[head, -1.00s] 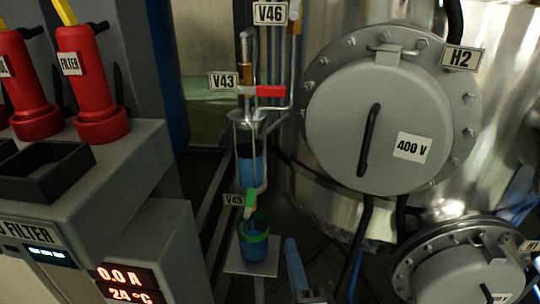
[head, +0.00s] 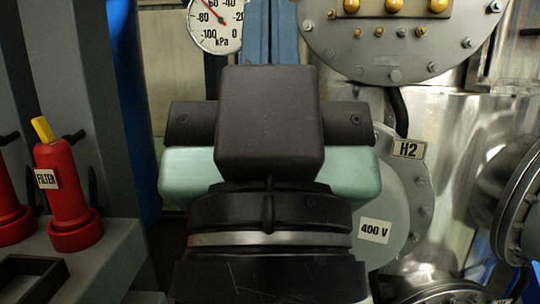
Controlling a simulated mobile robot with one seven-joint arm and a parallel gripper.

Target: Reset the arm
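My gripper (head: 270,135) fills the middle of the head view, raised close to the camera. Its black housing and wrist are seen from behind, with pale green parts showing at both sides. The fingertips are hidden, so I cannot tell whether it is open or shut, or whether it holds anything.
Behind my gripper is a round grey cover with a 400 V label (head: 375,231) and an H2 tag (head: 408,149). A pressure gauge (head: 215,22) is at the top. At left, a red filter unit (head: 72,195) stands on a grey cabinet beside a black tray (head: 32,278).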

